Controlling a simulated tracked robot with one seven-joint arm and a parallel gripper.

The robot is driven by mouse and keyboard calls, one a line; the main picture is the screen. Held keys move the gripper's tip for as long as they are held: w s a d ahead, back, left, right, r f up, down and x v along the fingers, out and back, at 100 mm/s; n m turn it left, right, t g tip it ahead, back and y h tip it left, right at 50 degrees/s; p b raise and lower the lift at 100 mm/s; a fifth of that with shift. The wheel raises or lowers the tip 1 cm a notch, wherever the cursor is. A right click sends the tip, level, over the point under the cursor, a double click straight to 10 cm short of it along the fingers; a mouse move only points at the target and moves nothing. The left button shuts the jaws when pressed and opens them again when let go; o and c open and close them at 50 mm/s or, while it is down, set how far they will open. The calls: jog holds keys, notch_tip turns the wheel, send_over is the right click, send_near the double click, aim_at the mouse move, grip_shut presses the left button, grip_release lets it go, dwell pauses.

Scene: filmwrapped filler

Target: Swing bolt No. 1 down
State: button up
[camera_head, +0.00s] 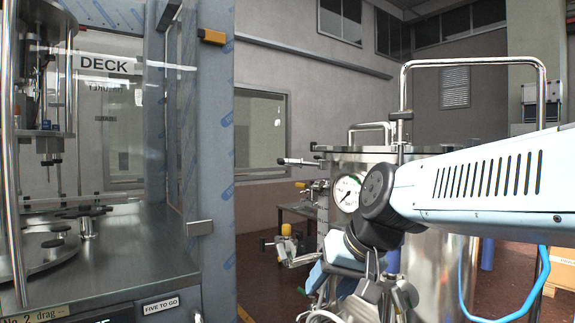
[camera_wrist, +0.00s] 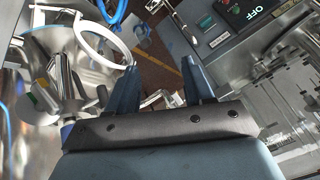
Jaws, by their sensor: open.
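A steel vessel (camera_head: 440,262) with a flat lid stands right of centre in the head view, partly hidden by my arm. A rod-like part with a dark tip (camera_head: 300,162) sticks out level to the left at its lid rim; it may be a swing bolt, but I cannot read a No. 1 mark. My gripper hangs low in front of the vessel in the head view, its fingertips unclear there. In the wrist view my gripper (camera_wrist: 156,75) is open, its two blue fingers apart. A thin metal bar (camera_wrist: 158,97) shows between them; I cannot tell whether it touches.
A filler cabinet (camera_head: 205,130) with a steel deck (camera_head: 130,250) stands at the left. A gauge (camera_head: 346,194) and a yellow-handled fitting (camera_head: 286,230) sit by the vessel. Floor shows between cabinet and vessel.

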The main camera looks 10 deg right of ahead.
jog(key=w+a+r+m+t+y, duration=0.2)
jog(key=w+r+y, duration=0.1)
jog(key=w+r, duration=0.3)
jog(key=m+t, duration=0.9)
jog(key=m, duration=0.3)
send_near(297, 164)
jog(key=x, duration=1.1)
jog(key=shift+w, duration=0.35)
grip_shut()
